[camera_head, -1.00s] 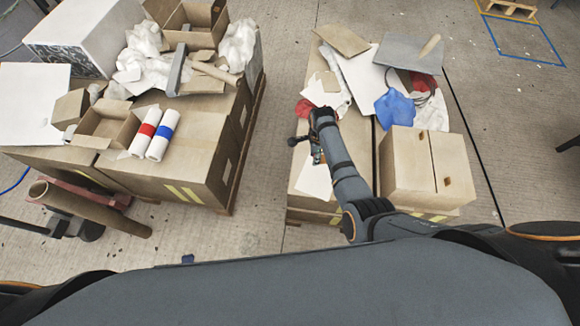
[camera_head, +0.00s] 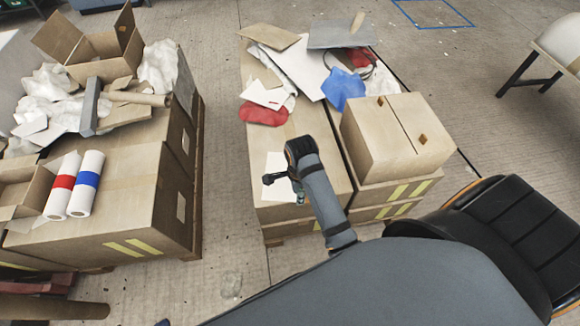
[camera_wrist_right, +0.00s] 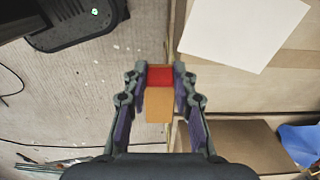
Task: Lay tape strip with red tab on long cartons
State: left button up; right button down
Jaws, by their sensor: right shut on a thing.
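My right gripper (camera_wrist_right: 161,76) is shut on the tape strip. Its red tab (camera_wrist_right: 160,76) sits between the fingertips, and the orange-tan strip (camera_wrist_right: 158,106) shows below the tab between the fingers. In the head view my right gripper (camera_head: 277,181) is small and dark, over or beside the left long carton (camera_head: 308,128) near its front end; its height above the carton is unclear. The strip cannot be made out there. A second long carton (camera_head: 378,192) lies on the right, largely under a box. My left gripper is not in view.
A tan box (camera_head: 392,140) stands on the right carton. A white sheet (camera_head: 285,183), red cloth (camera_head: 264,113), blue cloth (camera_head: 343,88) and boards lie on the cartons. A left stack carries two rolls (camera_head: 75,185) and scrap. Bare floor (camera_head: 228,130) lies between stacks.

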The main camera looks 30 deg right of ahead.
jog(key=w+a+f+b, duration=0.2)
jog(key=w+a+f, duration=0.15)
jog(key=w, duration=0.55)
jog(key=b, duration=0.1)
send_over(271, 190)
notch_tip(271, 190, down, 6)
jog(key=shift+d+r, duration=0.1)
jog(key=shift+d, duration=0.05)
jog(key=shift+f, duration=0.25)
jog(key=shift+f+b, duration=0.6)
jog(key=shift+f, duration=0.9)
jog(key=shift+f, duration=0.15)
jog(key=c, duration=1.1)
grip_release()
jog(key=shift+o, duration=0.2)
